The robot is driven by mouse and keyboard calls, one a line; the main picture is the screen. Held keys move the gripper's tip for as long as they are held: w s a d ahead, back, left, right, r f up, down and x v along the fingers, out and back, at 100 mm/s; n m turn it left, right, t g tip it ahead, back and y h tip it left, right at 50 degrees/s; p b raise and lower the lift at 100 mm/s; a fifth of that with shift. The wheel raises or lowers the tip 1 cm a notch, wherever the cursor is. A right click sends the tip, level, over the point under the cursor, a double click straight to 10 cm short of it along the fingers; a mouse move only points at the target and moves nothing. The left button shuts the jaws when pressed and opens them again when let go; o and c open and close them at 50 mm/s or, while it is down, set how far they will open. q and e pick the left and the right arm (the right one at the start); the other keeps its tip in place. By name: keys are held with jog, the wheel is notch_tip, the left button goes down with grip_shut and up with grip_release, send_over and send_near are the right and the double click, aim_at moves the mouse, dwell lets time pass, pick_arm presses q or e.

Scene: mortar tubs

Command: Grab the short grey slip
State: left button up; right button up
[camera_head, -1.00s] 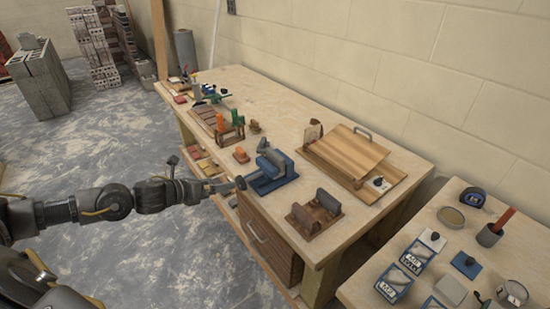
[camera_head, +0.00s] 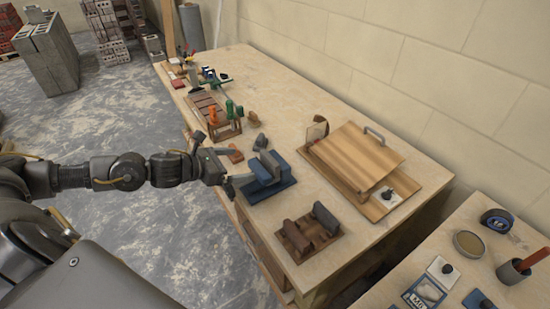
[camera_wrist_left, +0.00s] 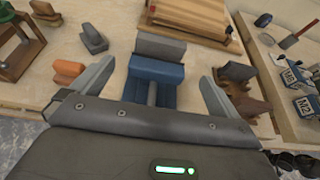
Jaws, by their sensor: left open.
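A grey block (camera_wrist_left: 160,45), which may be the short grey slip, rests in or against a blue stand (camera_wrist_left: 155,72) in the left wrist view. The blue stand (camera_head: 283,182) also shows in the head view, near the table's front edge. Another grey piece (camera_head: 260,142) lies on the table behind it and also shows in the wrist view (camera_wrist_left: 92,42); I cannot tell which is the slip. My left gripper (camera_head: 229,168) is open and empty at the front of the stand, its fingers (camera_wrist_left: 155,88) spread to either side of it. My right gripper is out of view.
A brown tray (camera_head: 308,246) with two upright pieces stands right of the blue stand. An orange block (camera_head: 234,154) and a rack (camera_head: 212,105) with orange and green pieces stand left. A wooden board with a handle (camera_head: 360,155) stands behind. Bare tabletop lies in between.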

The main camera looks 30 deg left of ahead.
aim_at(267, 159)
pick_arm(q)
jog(key=p+x, duration=0.2)
jog(key=x, duration=0.3)
jog(key=shift+d, duration=0.1)
jog(key=shift+d+r, duration=0.1)
jog(key=shift+r, duration=0.05)
jog(key=shift+w+d+r+p, duration=0.1)
jog(key=shift+w+d+p, duration=0.2)
jog(key=shift+w+p, duration=0.25)
jog(key=shift+w+d+p, duration=0.3)
jog(key=shift+w+p, duration=0.15)
jog(key=shift+p, duration=0.1)
jog(key=x, duration=0.2)
jog(key=shift+w+f+p, duration=0.2)
jog(key=shift+f+p, duration=0.05)
jog(key=shift+p, duration=0.15)
jog(key=shift+w+d+f, duration=0.15)
jog(key=shift+d+f, duration=0.05)
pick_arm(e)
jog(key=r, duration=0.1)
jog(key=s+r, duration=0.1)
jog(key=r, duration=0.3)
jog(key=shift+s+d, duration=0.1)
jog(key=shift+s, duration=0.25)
